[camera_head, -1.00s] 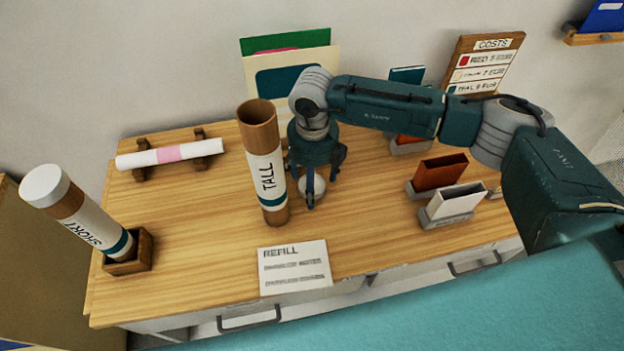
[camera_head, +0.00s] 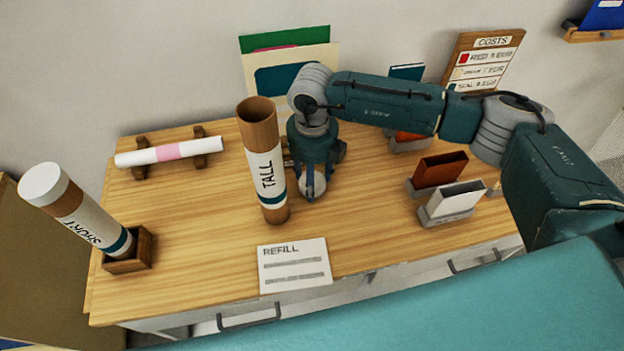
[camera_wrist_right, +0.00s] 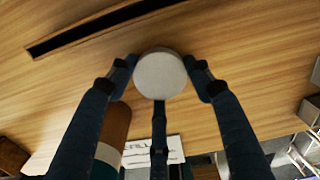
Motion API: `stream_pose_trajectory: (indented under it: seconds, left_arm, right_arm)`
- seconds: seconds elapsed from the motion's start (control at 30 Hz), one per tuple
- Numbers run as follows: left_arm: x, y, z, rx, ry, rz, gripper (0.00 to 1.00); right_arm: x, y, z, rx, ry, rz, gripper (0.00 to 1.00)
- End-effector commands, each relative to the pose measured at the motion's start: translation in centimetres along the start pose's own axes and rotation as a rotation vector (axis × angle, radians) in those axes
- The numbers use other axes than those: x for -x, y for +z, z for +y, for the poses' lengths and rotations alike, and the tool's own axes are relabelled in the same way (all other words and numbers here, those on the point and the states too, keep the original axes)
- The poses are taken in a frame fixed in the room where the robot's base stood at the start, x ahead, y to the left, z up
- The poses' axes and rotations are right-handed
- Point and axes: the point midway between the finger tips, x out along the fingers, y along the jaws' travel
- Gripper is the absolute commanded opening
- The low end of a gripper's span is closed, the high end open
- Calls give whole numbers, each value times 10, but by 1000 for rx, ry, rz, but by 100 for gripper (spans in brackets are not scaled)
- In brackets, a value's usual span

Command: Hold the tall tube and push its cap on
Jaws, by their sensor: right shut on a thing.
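The tall tube (camera_head: 266,165) is a brown cardboard tube with a white "TALL" label and a teal band. It stands upright on the wooden table, and its top is open. My right gripper (camera_head: 313,190) is low over the table just right of the tube. In the right wrist view its fingers are shut on a round white cap (camera_wrist_right: 160,75). The tall tube also shows in that view (camera_wrist_right: 115,125), left of and apart from the cap. My left gripper is not in view.
A capped short tube (camera_head: 85,220) leans in a wooden holder (camera_head: 128,262) at the left. A white roll with a pink band (camera_head: 168,153) lies on a rack behind. A refill card (camera_head: 294,266) lies in front. Card holders (camera_head: 447,218) stand at the right.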

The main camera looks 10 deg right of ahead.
Motion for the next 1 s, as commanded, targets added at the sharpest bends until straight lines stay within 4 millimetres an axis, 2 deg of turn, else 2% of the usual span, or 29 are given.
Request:
stream_pose_trajectory:
  seconds: [0.17, 0.27, 0.5, 0.7, 0.83, 1.0]
  left_arm:
    - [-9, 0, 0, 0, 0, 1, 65]
    - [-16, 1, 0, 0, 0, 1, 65]
    - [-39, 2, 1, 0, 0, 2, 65]
    - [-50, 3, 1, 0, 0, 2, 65]
    - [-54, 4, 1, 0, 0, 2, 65]
    - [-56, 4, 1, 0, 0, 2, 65]
  right_arm:
    - [19, 1, 0, 1, 1, -5, 38]
    - [39, 2, 0, 2, 1, -7, 38]
    - [109, 2, 0, 2, 1, -9, 38]
    - [159, 1, 0, 0, 0, -5, 38]
    - [180, 1, 0, 0, 0, -4, 38]
    - [194, 0, 0, 0, 0, -1, 38]
